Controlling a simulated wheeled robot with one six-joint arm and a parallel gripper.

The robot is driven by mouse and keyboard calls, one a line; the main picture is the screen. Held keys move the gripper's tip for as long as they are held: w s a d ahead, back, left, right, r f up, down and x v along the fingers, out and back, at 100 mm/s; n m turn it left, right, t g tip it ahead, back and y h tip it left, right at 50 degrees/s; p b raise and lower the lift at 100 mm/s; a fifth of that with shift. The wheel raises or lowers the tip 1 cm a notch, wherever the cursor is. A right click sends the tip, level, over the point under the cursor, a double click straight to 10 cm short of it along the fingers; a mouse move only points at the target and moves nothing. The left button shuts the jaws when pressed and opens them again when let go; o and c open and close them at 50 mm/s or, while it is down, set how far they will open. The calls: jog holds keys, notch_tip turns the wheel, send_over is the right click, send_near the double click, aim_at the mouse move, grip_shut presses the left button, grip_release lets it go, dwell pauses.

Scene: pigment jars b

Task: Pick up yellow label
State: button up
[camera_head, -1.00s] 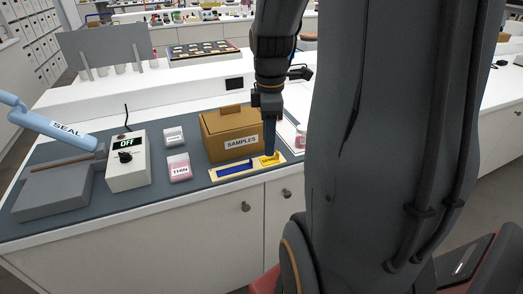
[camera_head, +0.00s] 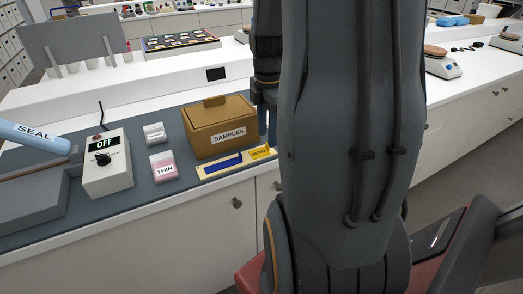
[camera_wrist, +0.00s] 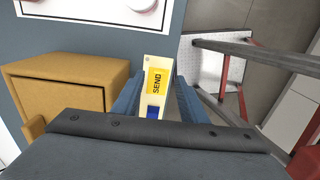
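The yellow label (camera_head: 260,152), marked SEND, lies on the right end of a cream holder (camera_head: 206,173) beside a blue strip (camera_head: 231,162). It also shows in the wrist view as the yellow label (camera_wrist: 156,82), with the blue strip (camera_wrist: 153,112) nearer me. My gripper (camera_head: 268,138) is just right of the label in the head view, partly hidden behind my arm. In the wrist view my gripper (camera_wrist: 158,84) is open, with one blue finger on each side of the label and nothing held. I cannot tell the exact height gap.
A cardboard SAMPLES box (camera_head: 218,123) stands right behind the holder. A pink THIN jar (camera_head: 163,167), a white jar (camera_head: 154,133), a control box reading OFF (camera_head: 107,164) and a sealer (camera_head: 36,137) stand to the left. The bench's front edge is close to the holder.

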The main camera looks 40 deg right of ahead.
aim_at(259, 150)
jog(key=shift+f+p, duration=0.35)
jog(key=shift+f, duration=1.4)
jog(key=shift+c, duration=0.3)
grip_shut()
